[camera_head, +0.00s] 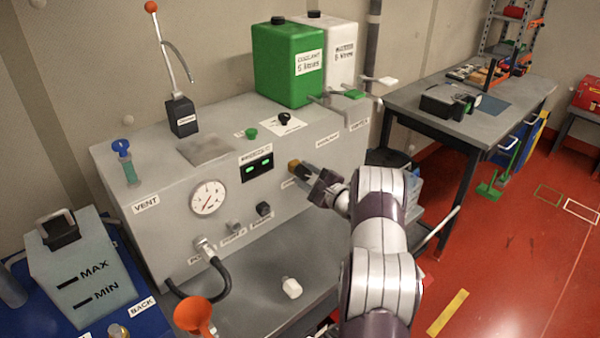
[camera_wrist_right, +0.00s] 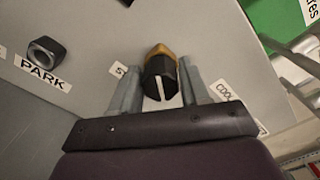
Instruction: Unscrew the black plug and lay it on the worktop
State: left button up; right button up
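A black plug (camera_head: 284,118) sits on a white label on top of the grey machine (camera_head: 165,165); I take it for the task's plug. My right gripper (camera_head: 304,173) is low at the machine's front face, apart from that plug. In the right wrist view its fingers (camera_wrist_right: 162,85) stand on both sides of a black knob (camera_wrist_right: 161,82) with a white stripe and yellow base. Whether both fingers press on the knob, I cannot tell. In the head view the knob's yellow part (camera_head: 293,165) shows beyond the fingertips. The grey worktop (camera_head: 255,285) lies below. My left gripper is out of view.
A green tank (camera_head: 288,65) and a white tank (camera_head: 343,50) stand behind the plug. A green plug (camera_head: 251,133) is beside it. A white piece (camera_head: 291,288) lies on the worktop; an orange funnel (camera_head: 194,314) and black hose (camera_head: 215,300) are at its left.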

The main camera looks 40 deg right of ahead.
jog(key=shift+d+f, duration=0.15)
jog(key=shift+d, duration=0.05)
grip_shut()
jog(key=shift+f+n+b, duration=0.1)
jog(key=shift+n+b, duration=0.25)
jog(key=shift+n, duration=0.15)
jog(key=shift+n+b, duration=0.3)
jog(key=shift+n, duration=0.5)
jog(key=n+b, duration=0.1)
jog(key=n, duration=0.1)
jog(key=shift+n, duration=0.3)
jog(key=shift+a+n, duration=0.1)
jog(key=shift+n, duration=0.2)
jog(key=n+b, duration=0.1)
jog(key=n, duration=0.1)
jog(key=shift+f+n+b, duration=0.1)
jog(key=shift+n+b, duration=0.2)
jog(key=shift+s+n+b, duration=0.1)
jog(key=shift+n+b, duration=0.4)
jog(key=shift+n, duration=1.1)
